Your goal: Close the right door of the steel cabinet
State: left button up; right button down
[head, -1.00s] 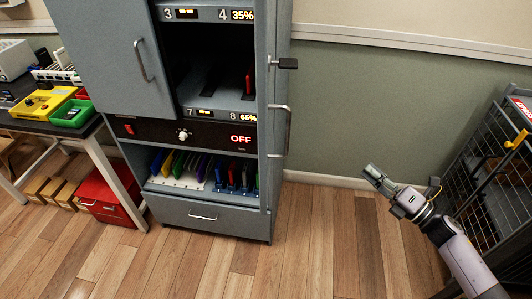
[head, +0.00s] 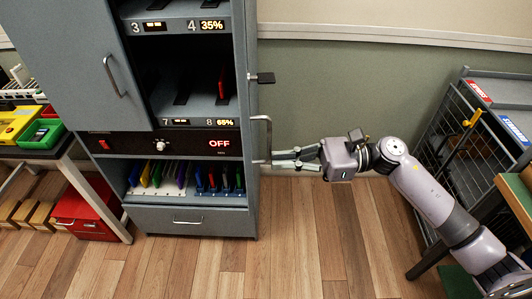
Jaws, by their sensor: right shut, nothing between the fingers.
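The steel cabinet (head: 193,219) stands left of centre with its right half exposed. The left door (head: 75,50) covers the left half. My right gripper (head: 275,158) is shut and empty, its fingertips close to the lower end of the bar handle. I cannot tell whether they touch it. My left gripper is out of view.
Inside are numbered shelves, a panel reading OFF (head: 220,143) and a rack of coloured phones (head: 190,180). A red box (head: 80,210) lies under the table at left. A wire cage cart (head: 455,140) stands at right. The wooden floor in front is clear.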

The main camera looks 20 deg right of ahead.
jog(key=a, duration=0.1)
jog(key=a+p, duration=0.1)
jog(key=a, duration=0.1)
jog(key=shift+w+a, duration=0.3)
jog(key=shift+w, duration=0.05)
